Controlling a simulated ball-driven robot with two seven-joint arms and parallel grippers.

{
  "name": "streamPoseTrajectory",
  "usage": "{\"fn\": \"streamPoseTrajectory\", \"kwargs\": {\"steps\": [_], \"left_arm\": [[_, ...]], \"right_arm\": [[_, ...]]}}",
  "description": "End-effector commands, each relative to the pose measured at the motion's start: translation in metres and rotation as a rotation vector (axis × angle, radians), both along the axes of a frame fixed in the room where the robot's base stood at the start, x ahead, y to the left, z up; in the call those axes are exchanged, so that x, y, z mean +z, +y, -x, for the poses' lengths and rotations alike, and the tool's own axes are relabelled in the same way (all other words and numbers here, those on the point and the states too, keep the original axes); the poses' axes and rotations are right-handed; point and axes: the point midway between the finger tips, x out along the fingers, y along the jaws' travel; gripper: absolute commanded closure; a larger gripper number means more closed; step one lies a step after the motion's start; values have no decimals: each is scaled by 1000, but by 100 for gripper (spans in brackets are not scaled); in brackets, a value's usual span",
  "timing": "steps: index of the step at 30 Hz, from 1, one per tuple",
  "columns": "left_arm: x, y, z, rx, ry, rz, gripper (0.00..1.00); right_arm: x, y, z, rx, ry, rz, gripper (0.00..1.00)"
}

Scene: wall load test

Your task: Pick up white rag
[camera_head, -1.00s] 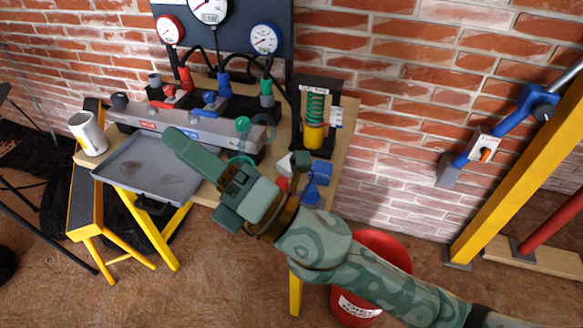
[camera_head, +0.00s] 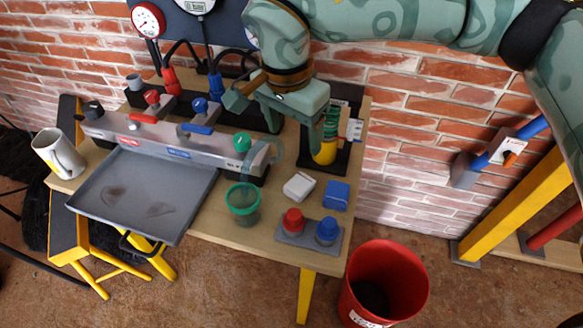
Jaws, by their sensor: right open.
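The white rag (camera_head: 299,187) looks like a small folded white pad. It lies flat on the wooden table top, beside a folded blue pad (camera_head: 336,195). My right gripper (camera_head: 268,108) is open and empty, and its arm comes in from the upper right. It is up and behind the rag in the picture, in front of the gauge panel and the hose fittings. It hides part of the spring device. The rag is fully visible and nothing touches it. My left gripper is not in view.
A green cup (camera_head: 243,203) stands left of the rag. A grey plate with red and blue knobs (camera_head: 309,233) is in front. The spring device (camera_head: 330,140) stands behind. A grey tray (camera_head: 190,222) is at left, with a white mug (camera_head: 58,153) beyond. A red bucket (camera_head: 415,285) stands on the floor.

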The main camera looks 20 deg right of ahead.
Motion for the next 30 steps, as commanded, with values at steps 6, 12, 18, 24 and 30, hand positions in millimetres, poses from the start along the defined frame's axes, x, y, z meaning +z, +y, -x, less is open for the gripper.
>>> {"fn": "streamPoseTrajectory", "kwargs": {"steps": [6,12,18,24,30], "left_arm": [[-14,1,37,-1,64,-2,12],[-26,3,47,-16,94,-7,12],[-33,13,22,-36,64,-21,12],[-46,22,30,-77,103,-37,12],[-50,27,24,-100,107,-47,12]], "right_arm": [[-52,-6,-3,-3,9,5,29],[-95,-10,-6,-2,7,3,29],[-110,-11,-7,-1,3,3,29],[-145,-16,-12,-2,10,2,29],[-160,-18,-13,-2,2,2,29]]}}
